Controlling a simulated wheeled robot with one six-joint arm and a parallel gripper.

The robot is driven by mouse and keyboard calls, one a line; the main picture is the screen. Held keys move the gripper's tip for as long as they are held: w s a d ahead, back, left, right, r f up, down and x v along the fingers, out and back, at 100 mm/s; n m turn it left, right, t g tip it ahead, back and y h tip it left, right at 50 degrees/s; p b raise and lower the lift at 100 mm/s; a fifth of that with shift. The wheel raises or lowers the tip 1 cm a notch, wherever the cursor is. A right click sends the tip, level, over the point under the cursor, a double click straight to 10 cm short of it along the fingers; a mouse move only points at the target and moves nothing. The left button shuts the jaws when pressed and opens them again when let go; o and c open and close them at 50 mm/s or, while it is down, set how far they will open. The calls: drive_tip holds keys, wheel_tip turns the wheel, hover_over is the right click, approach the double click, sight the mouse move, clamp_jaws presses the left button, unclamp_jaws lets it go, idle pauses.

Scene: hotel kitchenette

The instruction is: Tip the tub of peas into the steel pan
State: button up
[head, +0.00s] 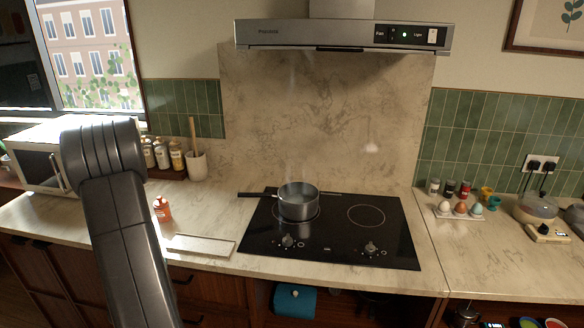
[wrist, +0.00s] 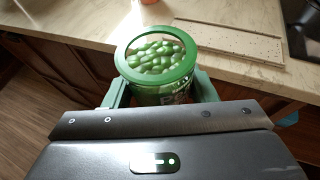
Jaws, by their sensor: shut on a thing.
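The tub of peas (wrist: 164,96) has a green rim and a clear, labelled wall, with several green peas inside. In the wrist view my gripper (wrist: 160,88) is shut on it, one green finger on each side. The tub looks upright, held in front of the counter edge. My gripper and the tub do not show in the head view, where only my arm is seen at left. The steel pan (head: 298,205) stands on the left part of the black hob, its dark handle pointing left. Faint steam seems to rise above it.
The hob (head: 345,248) has a free ring at right. A pale board (head: 199,246) and an orange bottle (head: 162,209) are left of the hob. A utensil crock (head: 196,166) stands behind. The range hood (head: 345,36) hangs above. An egg tray (head: 460,211) is at right.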

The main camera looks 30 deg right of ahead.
drive_tip(key=shift+d+r, duration=0.15)
drive_tip(key=shift+r, duration=0.45)
drive_tip(key=w+d+r+m+g+h, duration=0.2)
drive_tip(key=d+m+g+h, duration=0.15)
drive_tip(key=d, duration=0.75)
drive_tip(key=w+d+r+m+g+h, duration=0.1)
drive_tip(key=d+r+m+g+h, duration=0.25)
drive_tip(key=d, duration=0.75)
drive_tip(key=s+d+m+g+h, duration=0.1)
drive_tip(key=s+d+m+g, duration=0.3)
drive_tip(key=d, duration=0.4)
drive_tip(key=s+d+f+m+g+h, duration=0.1)
drive_tip(key=s+d+m+g, duration=0.4)
drive_tip(key=d, duration=0.3)
drive_tip(key=shift+s+f+m, duration=0.2)
drive_tip(key=shift+s+m, duration=0.35)
drive_tip(key=shift+m, duration=0.25)
